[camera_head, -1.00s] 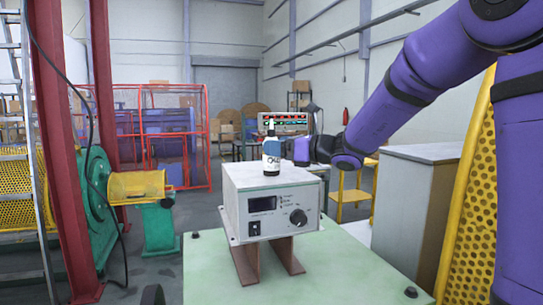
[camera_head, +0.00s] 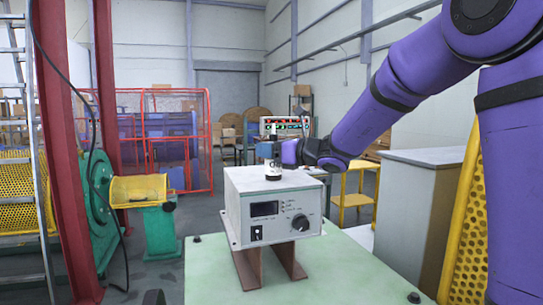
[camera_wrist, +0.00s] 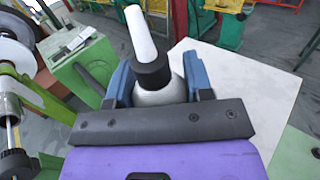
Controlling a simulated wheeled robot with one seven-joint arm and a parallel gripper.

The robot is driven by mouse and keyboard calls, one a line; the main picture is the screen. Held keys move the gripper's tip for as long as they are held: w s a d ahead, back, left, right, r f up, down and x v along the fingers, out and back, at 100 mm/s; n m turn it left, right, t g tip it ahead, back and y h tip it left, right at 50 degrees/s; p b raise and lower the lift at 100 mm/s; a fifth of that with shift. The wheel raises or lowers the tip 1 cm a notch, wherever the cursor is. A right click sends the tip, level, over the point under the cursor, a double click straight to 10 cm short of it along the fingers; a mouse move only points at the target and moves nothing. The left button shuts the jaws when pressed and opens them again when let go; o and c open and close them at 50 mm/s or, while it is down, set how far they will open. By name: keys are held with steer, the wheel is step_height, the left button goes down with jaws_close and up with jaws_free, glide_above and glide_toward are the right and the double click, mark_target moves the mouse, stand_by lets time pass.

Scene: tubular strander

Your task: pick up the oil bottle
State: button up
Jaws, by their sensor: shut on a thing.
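The oil bottle (camera_head: 272,172) is upright at the top of a grey control box (camera_head: 270,183), with a dark band and white label. Its base appears to rest on the box's top. My gripper (camera_head: 268,150) reaches in from the right and is shut on the bottle's upper part, hiding some of it. In the wrist view, the bottle's white nozzle and black collar (camera_wrist: 152,73) show between the blue fingers of my gripper (camera_wrist: 158,88). The lower part of the bottle is hidden there.
The control box stands on brown legs on a pale green surface (camera_head: 330,270). A grey cabinet (camera_head: 415,205) and yellow perforated guard (camera_head: 465,220) are on the right. Green machinery with a yellow drum (camera_head: 138,189) and a red column (camera_head: 65,150) are on the left.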

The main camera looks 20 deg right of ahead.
mark_target(276, 136)
steer(key=shift+r, duration=0.15)
steer(key=shift+r, duration=0.55)
steer(key=shift+s+r, duration=0.2)
steer(key=shift+r, duration=0.4)
steer(key=shift+s+r, duration=0.2)
steer(key=shift+r, duration=0.35)
steer(key=s+a+r, duration=0.1)
steer(key=s+a, duration=0.1)
steer(key=s, duration=1.3)
steer(key=shift+r, duration=0.15)
steer(key=shift+s, duration=0.15)
